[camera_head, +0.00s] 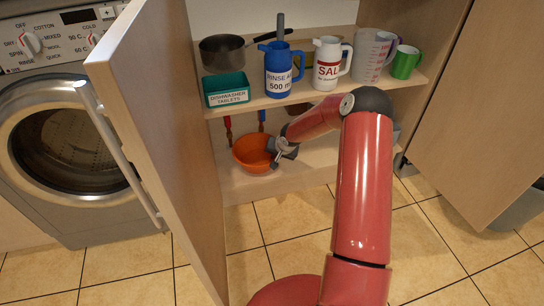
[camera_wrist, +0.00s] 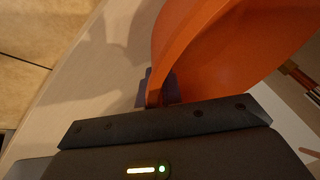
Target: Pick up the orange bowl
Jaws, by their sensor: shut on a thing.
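The orange bowl (camera_head: 250,153) is on the lower shelf of the open cabinet, at the left, close to the shelf's front. My gripper (camera_head: 274,151) is at the right side of the bowl, shut on its rim. In the wrist view the bowl (camera_wrist: 215,45) fills the upper right, and its edge runs down between the fingers of my gripper (camera_wrist: 157,90). The far fingertip is partly hidden. I cannot tell whether the bowl's base touches the shelf.
The upper shelf (camera_head: 262,103) holds a teal box (camera_head: 226,90), a pan (camera_head: 222,52), a blue jug (camera_head: 278,70), a white jug (camera_head: 327,62), a clear jug (camera_head: 370,55) and a green mug (camera_head: 405,62). An open door (camera_head: 165,130) stands left, another (camera_head: 480,110) right. A washing machine (camera_head: 70,140) is far left.

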